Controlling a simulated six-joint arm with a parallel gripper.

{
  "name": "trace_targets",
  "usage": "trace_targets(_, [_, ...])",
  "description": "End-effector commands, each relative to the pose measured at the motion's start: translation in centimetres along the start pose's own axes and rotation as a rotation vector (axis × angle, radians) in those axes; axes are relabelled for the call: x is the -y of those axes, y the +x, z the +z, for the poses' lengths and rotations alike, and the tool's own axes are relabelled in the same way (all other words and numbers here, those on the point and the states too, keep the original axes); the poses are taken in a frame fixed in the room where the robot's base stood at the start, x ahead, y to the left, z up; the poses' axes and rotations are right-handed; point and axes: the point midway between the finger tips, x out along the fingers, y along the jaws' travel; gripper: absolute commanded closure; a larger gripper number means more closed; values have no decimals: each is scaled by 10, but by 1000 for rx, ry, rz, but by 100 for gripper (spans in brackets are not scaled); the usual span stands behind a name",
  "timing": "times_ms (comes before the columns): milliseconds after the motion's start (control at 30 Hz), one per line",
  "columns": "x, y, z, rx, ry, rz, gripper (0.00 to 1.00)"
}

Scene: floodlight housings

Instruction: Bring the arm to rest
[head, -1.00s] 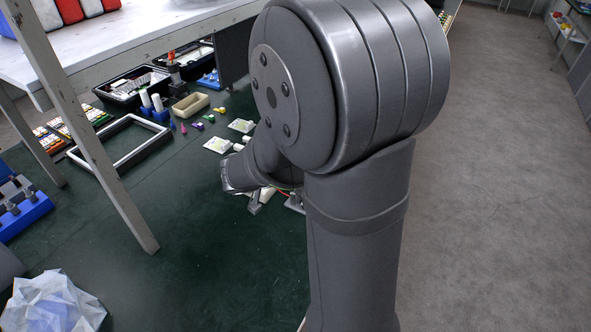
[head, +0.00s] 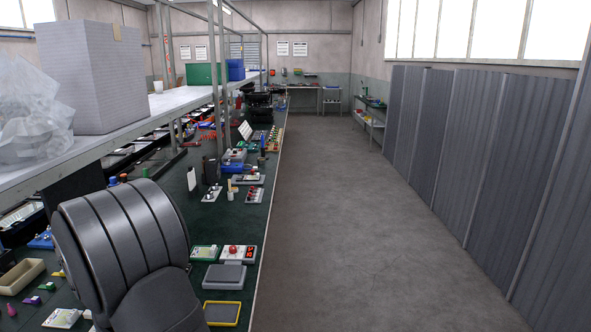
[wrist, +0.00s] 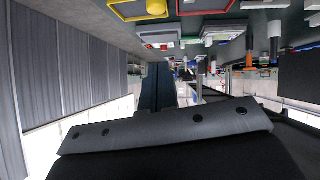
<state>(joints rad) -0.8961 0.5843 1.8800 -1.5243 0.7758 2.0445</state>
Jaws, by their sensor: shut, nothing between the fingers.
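In the wrist view my gripper (wrist: 159,66) shows as two dark fingers side by side. They are shut with nothing between them and stand clear of the bench things. The broad dark body with bolts at the bottom of that view is mine. In the head view a large grey joint of my arm (head: 125,250) rises at the lower left, over the bench's near part. My gripper is hidden or outside the head view.
The green bench top (head: 235,207) carries a yellow-rimmed tray (head: 222,313), a grey box (head: 224,276) and a beige tray (head: 20,276). A shelf (head: 110,142) overhangs it at left, holding a large grey box (head: 92,75). The aisle floor (head: 340,220) at right is clear, up to corrugated panels (head: 480,150).

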Motion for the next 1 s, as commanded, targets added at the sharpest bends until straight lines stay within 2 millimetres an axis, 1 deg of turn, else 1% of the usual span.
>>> trace_targets(33, [2, 4, 6, 2, -4, 1, 100])
trace_targets(200, [7, 12, 14, 1, -3, 0, 100])
trace_targets(633, [8, 15, 17, -1, -1, 0, 100])
trace_targets(833, [6, 11, 13, -1, -1, -1, 100])
trace_targets(1000, [0, -2, -1, -2, 2, -2, 100])
